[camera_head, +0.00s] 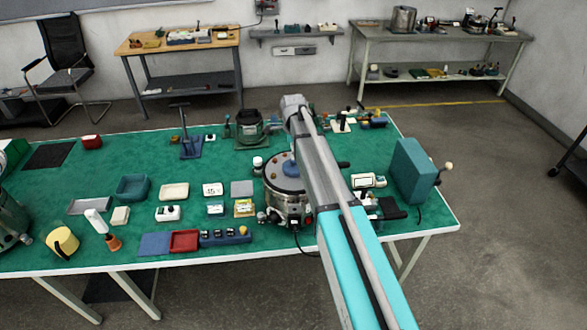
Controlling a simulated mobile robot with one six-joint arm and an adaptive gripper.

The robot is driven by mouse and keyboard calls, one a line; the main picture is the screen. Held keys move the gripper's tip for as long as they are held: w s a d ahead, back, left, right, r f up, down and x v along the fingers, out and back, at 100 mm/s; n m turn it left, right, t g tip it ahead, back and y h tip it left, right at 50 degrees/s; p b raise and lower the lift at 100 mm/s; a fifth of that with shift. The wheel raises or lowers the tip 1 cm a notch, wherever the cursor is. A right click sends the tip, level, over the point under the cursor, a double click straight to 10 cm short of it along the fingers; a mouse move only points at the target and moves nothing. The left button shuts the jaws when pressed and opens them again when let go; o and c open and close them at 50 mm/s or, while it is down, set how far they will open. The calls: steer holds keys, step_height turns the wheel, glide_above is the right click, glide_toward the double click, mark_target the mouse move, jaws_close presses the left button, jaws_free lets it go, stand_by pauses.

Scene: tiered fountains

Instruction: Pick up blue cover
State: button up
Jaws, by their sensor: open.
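A small blue piece (290,168), which looks like the blue cover, sits on top of a round metal device (288,206) on the green table. My arm passes just right of it and hides part of the device's right side. My arm reaches from the bottom right up to a grey joint above the table's far side. My gripper cannot be made out; the arm seems to hide it. Its distance from the blue piece cannot be told.
The green table (60,200) is crowded. A teal box with a side handle (412,170) stands at right. Left of the metal device lie small boxes, a red tray (185,241) and a blue flat piece (154,244). A dark green machine (250,128) stands behind.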

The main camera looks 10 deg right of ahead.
mark_target(294, 161)
steer(key=shift+f, duration=0.1)
stand_by(0.3)
steer(key=shift+d+f+b, duration=0.1)
steer(key=shift+f+b, duration=2.45)
steer(key=shift+b, duration=0.1)
steer(key=shift+c, duration=0.2)
jaws_close()
